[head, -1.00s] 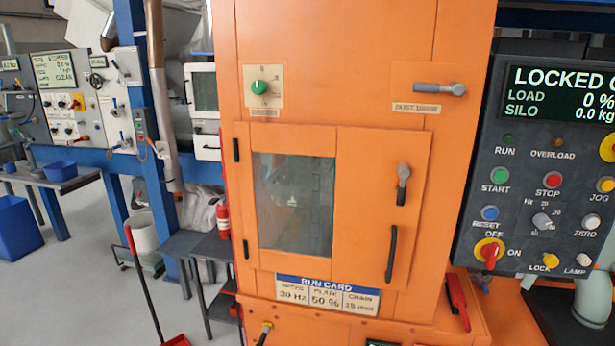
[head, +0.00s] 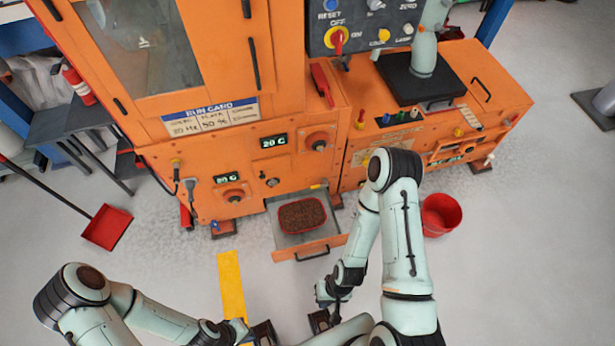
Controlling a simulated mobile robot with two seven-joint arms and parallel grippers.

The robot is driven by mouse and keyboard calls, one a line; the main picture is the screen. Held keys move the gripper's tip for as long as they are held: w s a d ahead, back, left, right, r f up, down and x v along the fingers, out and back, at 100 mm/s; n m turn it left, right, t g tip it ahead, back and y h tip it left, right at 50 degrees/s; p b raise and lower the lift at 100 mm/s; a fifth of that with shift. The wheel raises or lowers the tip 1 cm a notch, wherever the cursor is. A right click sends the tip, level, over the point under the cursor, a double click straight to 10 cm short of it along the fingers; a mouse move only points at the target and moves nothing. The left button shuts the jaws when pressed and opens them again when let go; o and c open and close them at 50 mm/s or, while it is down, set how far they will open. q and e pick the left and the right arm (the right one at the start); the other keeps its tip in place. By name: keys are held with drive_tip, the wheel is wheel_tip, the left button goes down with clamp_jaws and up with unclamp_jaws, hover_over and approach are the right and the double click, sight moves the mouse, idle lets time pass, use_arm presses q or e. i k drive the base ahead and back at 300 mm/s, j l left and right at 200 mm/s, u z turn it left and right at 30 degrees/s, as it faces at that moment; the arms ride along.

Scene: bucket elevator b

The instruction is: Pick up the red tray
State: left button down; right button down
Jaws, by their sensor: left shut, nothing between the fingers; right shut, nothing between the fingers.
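The red tray (head: 304,231) is filled with brown granular material. It sits in an open drawer (head: 290,244) low on the front of the orange machine, in the head view. My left gripper (head: 264,334) is near the bottom edge of the view, below and left of the drawer. My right gripper (head: 319,321) is beside it, below the drawer. Both grippers are shut and empty, apart from the tray. Fine details of the fingers are small and partly hidden by the arms.
The orange machine (head: 140,150) stands behind the drawer, with a lower orange cabinet to its right. A red bucket (head: 441,214) stands on the floor at right. A red dustpan (head: 107,228) lies at left. A yellow strip (head: 231,283) marks the floor left of the drawer.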

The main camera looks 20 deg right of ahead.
sight(306, 214)
drive_tip(key=k+z, duration=0.25)
drive_tip(key=z, duration=0.15)
drive_tip(key=k+z, duration=0.4)
drive_tip(key=i+j, duration=0.05)
drive_tip(key=i, duration=0.05)
